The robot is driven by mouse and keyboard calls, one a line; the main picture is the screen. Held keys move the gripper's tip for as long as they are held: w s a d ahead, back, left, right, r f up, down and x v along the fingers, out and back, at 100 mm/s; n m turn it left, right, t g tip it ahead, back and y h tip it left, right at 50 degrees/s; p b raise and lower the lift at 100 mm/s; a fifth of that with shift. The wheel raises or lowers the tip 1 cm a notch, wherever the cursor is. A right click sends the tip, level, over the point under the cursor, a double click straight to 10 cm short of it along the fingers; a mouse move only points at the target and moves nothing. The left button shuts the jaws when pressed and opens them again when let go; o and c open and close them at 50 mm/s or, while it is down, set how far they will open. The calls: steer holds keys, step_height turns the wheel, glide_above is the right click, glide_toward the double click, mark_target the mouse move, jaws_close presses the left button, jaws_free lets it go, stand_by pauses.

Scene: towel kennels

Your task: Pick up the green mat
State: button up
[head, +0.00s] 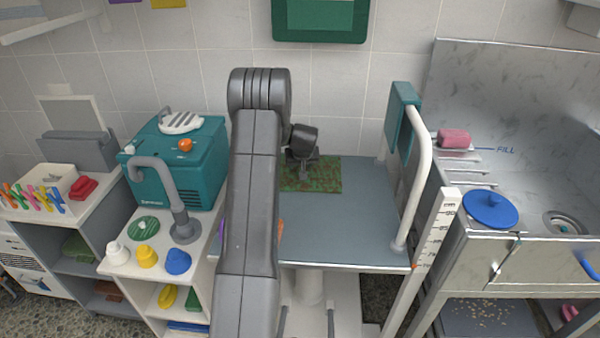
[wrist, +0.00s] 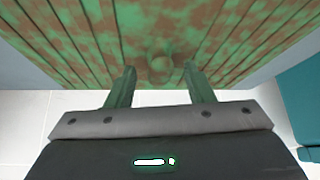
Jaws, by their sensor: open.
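The green mat (head: 322,180) has brown blotches and lies flat on the grey-blue table top at its back edge. My arm hides its left part in the head view. In the wrist view the mat (wrist: 100,35) fills the upper part, with dark lines across it and a small rounded knob (wrist: 161,66) in its middle. My gripper (wrist: 162,80) is open, its two fingers apart on either side of the knob. In the head view my gripper (head: 305,178) is over the mat. I cannot tell whether the fingers touch it.
A teal machine (head: 190,165) is on the left, a metal sink (head: 520,150) on the right. The tiled wall is close behind.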

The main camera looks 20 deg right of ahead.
jaws_close()
steer(key=shift+r, duration=0.1)
